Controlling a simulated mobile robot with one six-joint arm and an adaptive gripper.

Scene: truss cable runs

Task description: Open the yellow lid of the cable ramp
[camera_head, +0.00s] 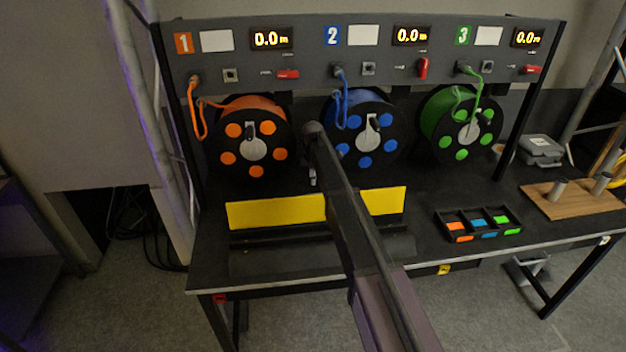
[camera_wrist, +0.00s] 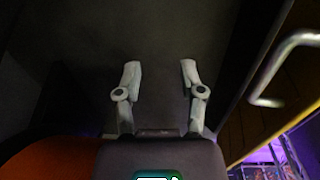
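The yellow lid (camera_head: 275,209) of the cable ramp shows in the head view on the bench, below the orange and blue reels. It looks raised, with its broad yellow face toward the camera. My arm crosses in front of it and hides its middle. The dark ramp base (camera_head: 285,260) lies in front of it. My gripper (camera_wrist: 160,72) is open and empty in the wrist view, its two pale fingers apart over a dark surface. In the head view its end is behind the lid, near the gap between the orange and blue reels, mostly hidden by my arm.
Orange (camera_head: 252,140), blue (camera_head: 364,135) and green (camera_head: 461,122) reels stand under a grey panel (camera_head: 350,50). A tray (camera_head: 479,235) of coloured pieces and a wooden board (camera_head: 575,198) are at the right. A metal handle (camera_wrist: 270,75) shows right of my gripper.

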